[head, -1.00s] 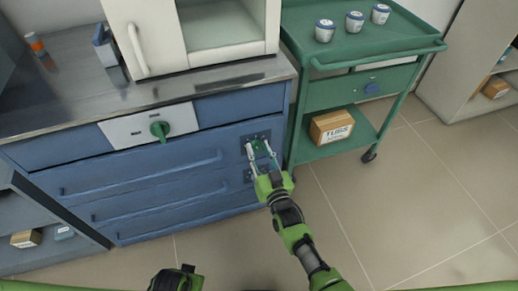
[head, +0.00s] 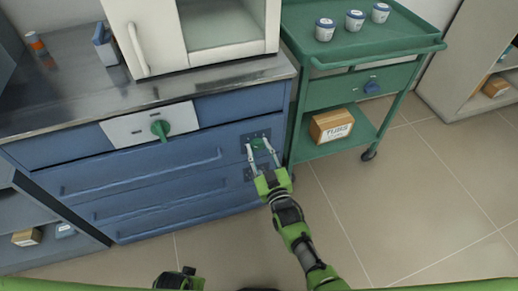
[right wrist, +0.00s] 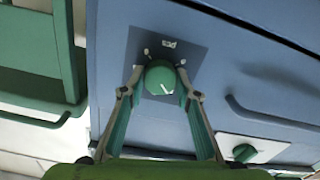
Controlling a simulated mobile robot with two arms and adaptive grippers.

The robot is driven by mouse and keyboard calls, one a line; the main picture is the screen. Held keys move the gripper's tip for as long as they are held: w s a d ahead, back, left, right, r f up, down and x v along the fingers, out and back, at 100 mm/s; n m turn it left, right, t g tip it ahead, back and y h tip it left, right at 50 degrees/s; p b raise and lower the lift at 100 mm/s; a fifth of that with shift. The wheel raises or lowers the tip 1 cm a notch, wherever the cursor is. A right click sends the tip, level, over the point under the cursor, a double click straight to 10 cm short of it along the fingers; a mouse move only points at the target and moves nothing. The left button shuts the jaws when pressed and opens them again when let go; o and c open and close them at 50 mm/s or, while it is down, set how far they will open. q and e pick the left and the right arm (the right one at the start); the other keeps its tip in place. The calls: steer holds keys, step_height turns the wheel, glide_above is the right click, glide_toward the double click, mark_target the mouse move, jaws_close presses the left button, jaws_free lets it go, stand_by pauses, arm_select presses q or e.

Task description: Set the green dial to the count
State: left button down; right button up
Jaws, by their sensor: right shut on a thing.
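A round green dial (head: 257,143) sits on a dark plate at the right end of the blue cabinet front. In the right wrist view the dial (right wrist: 160,78) has a white mark toward its lower right, with small marks on the plate around it. My right gripper (head: 261,151) is shut on this dial, one finger on each side. Another green dial (head: 160,129) is on a white panel further left. Three white tubs (head: 355,20) with blue-grey lids stand on the green cart. My left gripper (head: 178,281) shows only partly at the bottom edge; its fingers are unclear.
A white furnace (head: 147,40) stands on the metal counter. The floor (head: 400,210) at right is clear.

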steer(key=o, duration=1.1)
steer(key=shift+s, duration=0.1)
arm_select(q)
steer(key=shift+w+r, duration=0.1)
steer(key=shift+w, duration=0.05)
arm_select(e)
steer(key=v, duration=1.2)
